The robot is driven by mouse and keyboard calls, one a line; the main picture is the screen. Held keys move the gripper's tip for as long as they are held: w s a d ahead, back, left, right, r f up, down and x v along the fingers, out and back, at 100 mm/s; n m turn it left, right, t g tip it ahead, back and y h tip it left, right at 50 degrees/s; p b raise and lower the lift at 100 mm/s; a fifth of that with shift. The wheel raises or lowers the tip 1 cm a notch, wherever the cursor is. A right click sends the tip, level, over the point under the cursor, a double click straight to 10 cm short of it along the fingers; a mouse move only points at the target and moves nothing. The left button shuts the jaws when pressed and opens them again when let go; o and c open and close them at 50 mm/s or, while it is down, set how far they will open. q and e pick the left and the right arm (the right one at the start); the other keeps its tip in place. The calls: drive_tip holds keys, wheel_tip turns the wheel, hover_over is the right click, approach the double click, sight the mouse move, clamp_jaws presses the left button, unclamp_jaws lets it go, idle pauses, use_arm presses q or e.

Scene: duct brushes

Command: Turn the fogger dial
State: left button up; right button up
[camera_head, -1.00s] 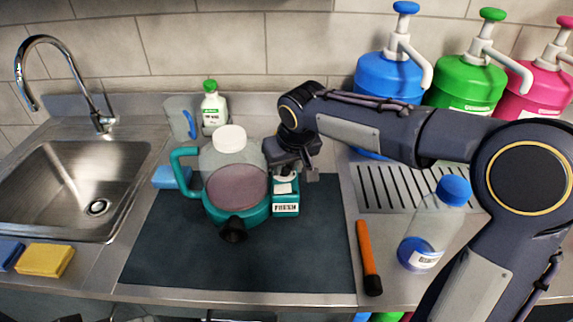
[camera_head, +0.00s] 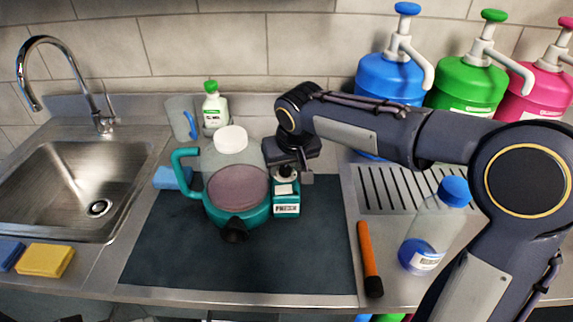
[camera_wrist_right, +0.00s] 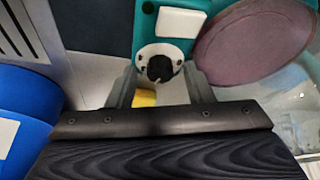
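The teal fogger (camera_head: 257,213) stands upright on the dark mat, with a clear tank, a white cap (camera_head: 230,139), a handle at its left and a black nozzle at its front. Its right-hand block bears a white label. The small black dial (camera_wrist_right: 159,68) sits on a white plate on this block. My right gripper (camera_head: 293,174) hangs over the block. In the right wrist view its two fingers (camera_wrist_right: 159,74) are apart, one on each side of the dial, with gaps visible. I cannot tell how far the tips are above it. My left gripper is not in view.
A sink (camera_head: 82,180) is at the left. A white bottle (camera_head: 214,108) and a clear jug (camera_head: 181,117) stand behind the fogger. An orange-handled tool (camera_head: 369,258) and a clear bottle (camera_head: 428,240) are at the right. Blue, green and pink pump jugs stand at the back right.

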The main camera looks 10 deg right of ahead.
drive_tip(key=v, duration=0.7)
drive_tip(key=shift+r+p, duration=0.35)
drive_tip(key=shift+r, duration=0.05)
drive_tip(key=shift+s, duration=0.1)
